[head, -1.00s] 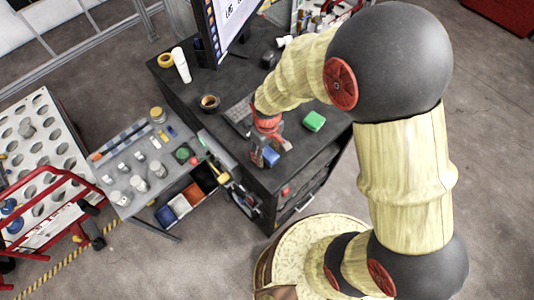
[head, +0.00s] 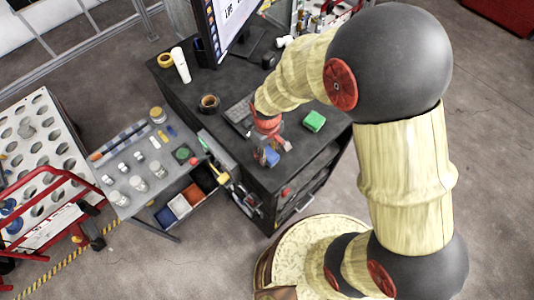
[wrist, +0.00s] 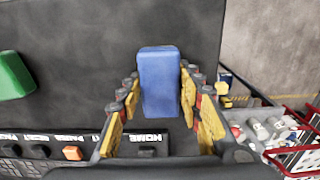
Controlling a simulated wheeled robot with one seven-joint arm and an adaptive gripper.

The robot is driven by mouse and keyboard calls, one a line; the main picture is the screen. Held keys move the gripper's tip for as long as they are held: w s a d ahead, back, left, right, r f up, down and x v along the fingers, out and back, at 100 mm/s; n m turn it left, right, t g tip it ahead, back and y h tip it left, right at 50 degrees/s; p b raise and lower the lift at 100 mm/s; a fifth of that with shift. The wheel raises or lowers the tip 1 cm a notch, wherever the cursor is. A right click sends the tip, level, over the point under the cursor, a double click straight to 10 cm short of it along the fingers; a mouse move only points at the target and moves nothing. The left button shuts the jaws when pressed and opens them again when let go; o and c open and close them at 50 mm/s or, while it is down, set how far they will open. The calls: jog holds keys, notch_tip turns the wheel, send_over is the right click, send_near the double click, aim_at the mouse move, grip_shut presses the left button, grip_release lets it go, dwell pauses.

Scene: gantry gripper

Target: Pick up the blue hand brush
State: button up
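The blue hand brush shows as a plain blue block (wrist: 158,80) in the wrist view, over a dark worktop, between my two fingers. In the head view it is a small blue patch (head: 271,157) near the worktop's front edge. My gripper (wrist: 160,95) has its yellow-padded fingers on the left and right sides of the brush, very close to it. I cannot tell whether both pads touch it. In the head view my gripper (head: 270,145) is low over the worktop, at the brush. The lower part of the brush is hidden.
A green block (head: 314,121) lies on the dark worktop (head: 238,165), also at left in the wrist view (wrist: 12,76). A side table with jars (head: 139,183) is at left.

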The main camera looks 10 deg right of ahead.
aim_at(266, 151)
jog(key=c, duration=0.6)
jog(key=shift+c, duration=0.6)
jog(key=shift+r, duration=0.1)
jog(key=shift+w+r, duration=0.1)
jog(key=shift+r, duration=0.25)
notch_tip(266, 151, up, 3)
jog(key=shift+a+b, duration=0.1)
jog(key=shift+b, duration=0.35)
jog(key=s+a+r+b, duration=0.2)
jog(key=s+a+r, duration=0.5)
jog(key=s, duration=0.5)
notch_tip(266, 151, up, 3)
jog(key=shift+s+f, duration=0.15)
jog(key=shift+f, duration=0.05)
